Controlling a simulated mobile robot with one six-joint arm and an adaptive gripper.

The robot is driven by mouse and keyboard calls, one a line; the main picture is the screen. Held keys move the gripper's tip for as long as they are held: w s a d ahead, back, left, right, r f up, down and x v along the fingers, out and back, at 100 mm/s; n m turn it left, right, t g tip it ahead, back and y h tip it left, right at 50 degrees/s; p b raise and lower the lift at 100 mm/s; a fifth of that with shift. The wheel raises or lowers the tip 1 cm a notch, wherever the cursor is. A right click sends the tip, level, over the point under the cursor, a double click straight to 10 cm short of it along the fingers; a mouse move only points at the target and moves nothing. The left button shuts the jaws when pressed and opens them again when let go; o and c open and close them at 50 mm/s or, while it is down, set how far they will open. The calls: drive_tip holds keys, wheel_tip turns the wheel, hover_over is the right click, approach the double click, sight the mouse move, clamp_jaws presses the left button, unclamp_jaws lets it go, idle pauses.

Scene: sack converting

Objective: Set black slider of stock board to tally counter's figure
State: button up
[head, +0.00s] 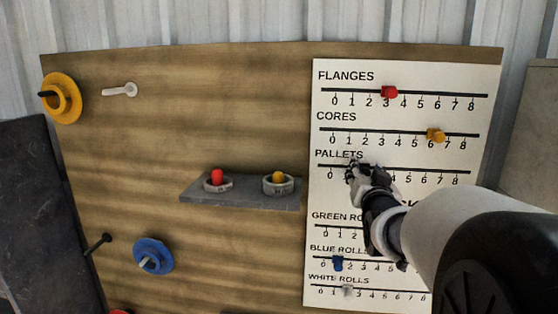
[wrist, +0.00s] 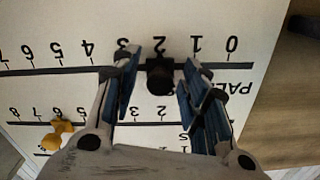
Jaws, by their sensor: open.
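The white stock board (head: 410,75) has printed number lines from 0 to 8. The black slider (wrist: 160,76) sits on the PALLETS line at about 2. In the head view my gripper hides it. My gripper (wrist: 163,66) is open, with one finger on each side of the black slider and a small gap visible on both sides. In the head view my gripper (head: 353,170) is at the left part of the PALLETS line. No tally counter with a readable figure shows in either view.
Other sliders: red (head: 389,91) near 3, yellow (head: 435,134) near 6, blue (head: 338,263) near 1, white (head: 347,290) near 2. A grey shelf (head: 240,198) left of the board holds two grey rings with red and yellow knobs. Pegs and discs hang further left.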

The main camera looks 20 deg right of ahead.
drive_tip(key=shift+w+d, duration=0.1)
drive_tip(key=shift+c, duration=0.5)
clamp_jaws()
drive_tip(key=shift+r, duration=0.1)
idle(0.3)
